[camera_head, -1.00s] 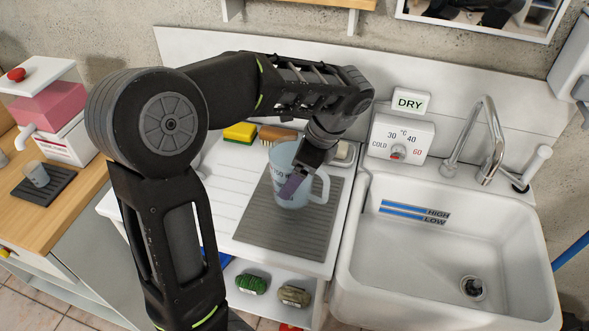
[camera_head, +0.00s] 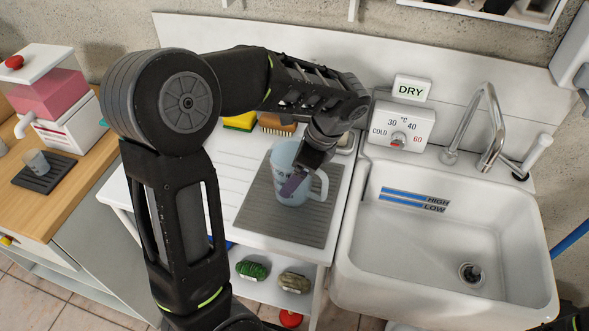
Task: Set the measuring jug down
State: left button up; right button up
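The measuring jug (camera_head: 284,166) is a pale blue, see-through jug with dark markings and a handle on its right side. It is upright over the grey ribbed mat (camera_head: 262,224) on the drainboard left of the sink. I cannot tell whether its base touches the mat. My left gripper (camera_head: 296,185) comes down from above right at the jug's handle side. It appears shut on the jug, with a purple finger pad in front of the jug's wall. The gripper hides part of the rim and handle.
The white sink (camera_head: 425,265) with its tap (camera_head: 489,125) stands to the right. A yellow sponge (camera_head: 240,122) and a brush (camera_head: 277,125) lie behind the jug. A DRY sign (camera_head: 411,89) stands above the temperature dial (camera_head: 398,137). The mat's front part is clear.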

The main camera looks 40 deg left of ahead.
pick_arm(q)
jog(key=o, duration=0.3)
jog(key=shift+r, duration=0.2)
jog(key=shift+w+d+r, duration=0.1)
jog(key=shift+d+r, duration=0.05)
jog(key=shift+r, duration=0.05)
jog(key=p+v, duration=0.5)
jog(key=v, duration=0.5)
jog(key=shift+r, duration=0.3)
jog(key=shift+d+r+p, duration=0.25)
jog(key=shift+r+p, duration=0.1)
jog(key=shift+p, duration=0.1)
